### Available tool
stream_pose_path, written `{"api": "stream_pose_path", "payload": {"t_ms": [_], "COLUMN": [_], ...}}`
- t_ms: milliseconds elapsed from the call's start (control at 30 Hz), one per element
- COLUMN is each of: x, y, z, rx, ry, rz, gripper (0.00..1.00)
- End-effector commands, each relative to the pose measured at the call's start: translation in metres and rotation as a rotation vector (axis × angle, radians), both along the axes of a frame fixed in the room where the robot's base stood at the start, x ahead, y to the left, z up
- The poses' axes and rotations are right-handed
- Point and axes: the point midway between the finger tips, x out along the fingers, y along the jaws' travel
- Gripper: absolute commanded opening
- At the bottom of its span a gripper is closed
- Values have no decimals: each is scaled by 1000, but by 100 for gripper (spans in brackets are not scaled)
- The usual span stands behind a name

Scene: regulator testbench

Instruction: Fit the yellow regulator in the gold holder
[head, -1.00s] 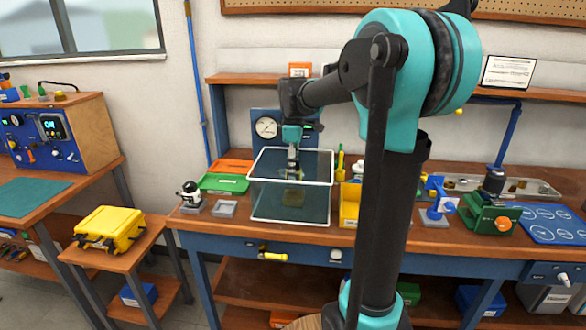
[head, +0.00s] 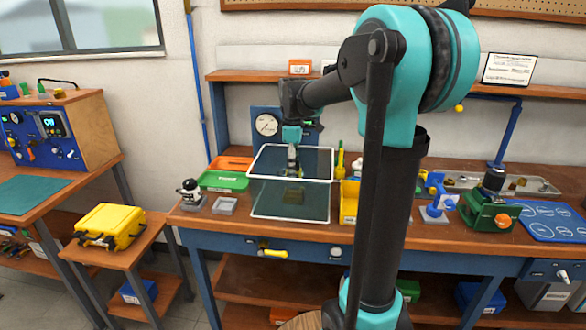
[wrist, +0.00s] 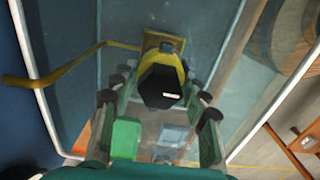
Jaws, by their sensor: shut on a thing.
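The yellow regulator (wrist: 178,46), with a black hexagonal cap, sits between the green fingers of my gripper (wrist: 161,92) in the wrist view. My gripper is shut on it. In the head view my gripper (head: 292,168) points down inside a clear-walled enclosure, and the regulator is too small to make out there. A gold block, apparently the gold holder (wrist: 150,40), shows just beyond the regulator in the wrist view, partly hidden by it. It shows dimly through the front pane in the head view (head: 293,196). I cannot tell whether regulator and holder touch.
The white-rimmed, open-topped enclosure (head: 290,181) surrounds my gripper closely. A bent gold rod (wrist: 60,72) shows at left in the wrist view. A pressure gauge (head: 266,125) stands behind, a green tray (head: 222,181) at left and a yellow bin (head: 348,205) at right.

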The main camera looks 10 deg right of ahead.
Motion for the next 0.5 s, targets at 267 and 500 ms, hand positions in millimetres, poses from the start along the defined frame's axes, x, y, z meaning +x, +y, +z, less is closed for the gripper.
{"api": "stream_pose_path", "payload": {"t_ms": [267,500], "x": [0,0], "y": [0,0], "z": [-6,-8], "rx": [0,0], "ry": [0,0], "rz": [0,0], "gripper": [0,0]}}
